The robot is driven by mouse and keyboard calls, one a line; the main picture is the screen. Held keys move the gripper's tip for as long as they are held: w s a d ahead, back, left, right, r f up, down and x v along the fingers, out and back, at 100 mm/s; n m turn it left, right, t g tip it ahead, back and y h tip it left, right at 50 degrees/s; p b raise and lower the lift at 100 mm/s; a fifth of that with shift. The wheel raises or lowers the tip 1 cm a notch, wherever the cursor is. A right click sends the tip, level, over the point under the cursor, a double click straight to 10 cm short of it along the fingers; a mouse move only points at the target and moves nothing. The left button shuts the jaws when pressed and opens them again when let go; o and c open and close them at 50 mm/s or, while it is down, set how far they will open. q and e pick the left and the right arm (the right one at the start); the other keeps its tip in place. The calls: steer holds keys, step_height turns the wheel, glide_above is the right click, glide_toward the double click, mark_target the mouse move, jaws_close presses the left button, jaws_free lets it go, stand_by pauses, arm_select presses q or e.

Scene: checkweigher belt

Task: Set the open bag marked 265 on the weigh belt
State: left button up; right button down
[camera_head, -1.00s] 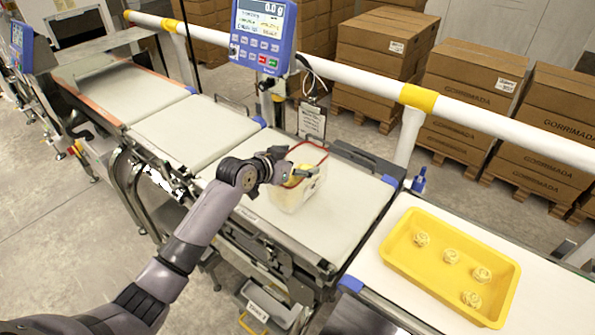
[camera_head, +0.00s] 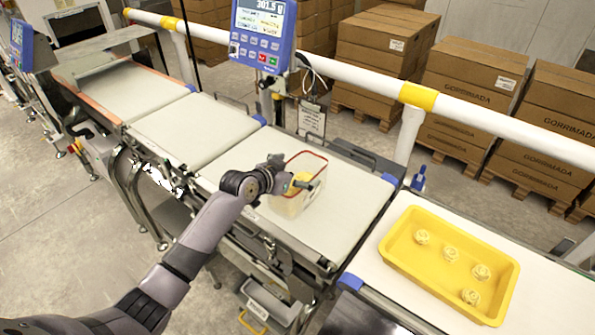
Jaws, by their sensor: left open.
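The open bag (camera_head: 291,204) is clear with a red rim and yellowish contents. It stands upright on the white weigh belt (camera_head: 343,221), near the belt's left part. Any 265 mark on it is too small to read. My left gripper (camera_head: 305,184) is open at the bag's upper front side, with its fingers by the red rim. It partly covers the bag, and I cannot tell whether the fingers touch it. The blue weigh display (camera_head: 262,30) above the belt reads about 301.5 g. My right gripper is not in view.
A yellow tray (camera_head: 395,263) with several small pale yellow coils lies on the white surface at right. More belts (camera_head: 195,130) run off to the left. A white and yellow rail (camera_head: 350,75) runs behind. The belt right of the bag is clear.

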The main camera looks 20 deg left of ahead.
arm_select(q)
steer(key=shift+r, duration=0.1)
steer(key=b+v, duration=0.1)
steer(key=v, duration=1.1)
steer(key=shift+d, duration=0.15)
